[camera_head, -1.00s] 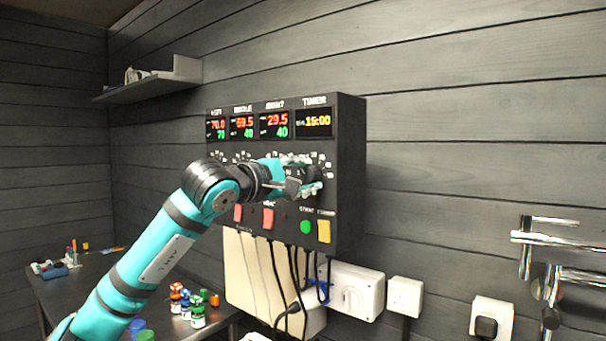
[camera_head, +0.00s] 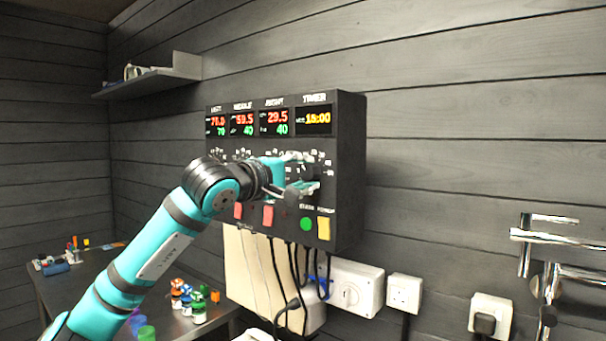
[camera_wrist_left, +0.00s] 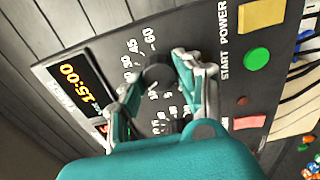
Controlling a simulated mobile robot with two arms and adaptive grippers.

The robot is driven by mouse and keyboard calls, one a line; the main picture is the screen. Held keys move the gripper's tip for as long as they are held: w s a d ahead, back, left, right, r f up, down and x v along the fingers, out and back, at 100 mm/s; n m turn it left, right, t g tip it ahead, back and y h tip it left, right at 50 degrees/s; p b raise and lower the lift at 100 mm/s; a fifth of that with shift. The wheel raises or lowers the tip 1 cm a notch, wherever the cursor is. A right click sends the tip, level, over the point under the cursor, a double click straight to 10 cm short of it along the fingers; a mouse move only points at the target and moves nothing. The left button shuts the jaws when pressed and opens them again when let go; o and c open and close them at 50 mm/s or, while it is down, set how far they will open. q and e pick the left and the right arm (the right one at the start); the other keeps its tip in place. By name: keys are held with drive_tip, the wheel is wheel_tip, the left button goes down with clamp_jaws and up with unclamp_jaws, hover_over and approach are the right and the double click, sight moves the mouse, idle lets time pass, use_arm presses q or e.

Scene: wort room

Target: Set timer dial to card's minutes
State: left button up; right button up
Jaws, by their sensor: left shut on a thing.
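The dark control box (camera_head: 350,170) on the wall has a timer display (camera_head: 314,119) at its upper right; it reads 15:00, clearer but rotated in the left wrist view (camera_wrist_left: 80,87). Below it my left gripper (camera_head: 303,176) is at the dark timer dial (camera_wrist_left: 158,76), largely hidden by the fingers in the head view. In the left wrist view the fingers (camera_wrist_left: 152,90) are shut on the dial from both sides. Scale marks including 45 and 60 show around it. The dial's pointer is unclear. I can make out no card. My right gripper is not in view.
A green start button (camera_head: 306,224) and a yellow power switch (camera_head: 324,229) sit below the dial, with red switches (camera_head: 268,216) to their left. Cables hang beneath the box. A table (camera_head: 70,290) holds small bottles at lower left. Metal pipes (camera_head: 545,240) stand at right.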

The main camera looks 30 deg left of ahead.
use_arm(q)
drive_tip(key=o, duration=1.1)
drive_tip(key=shift+o, duration=0.2)
drive_tip(key=shift+s, duration=0.1)
drive_tip(key=s, duration=1.1)
drive_tip(key=shift+s+a, duration=0.4)
drive_tip(key=shift+f, duration=0.1)
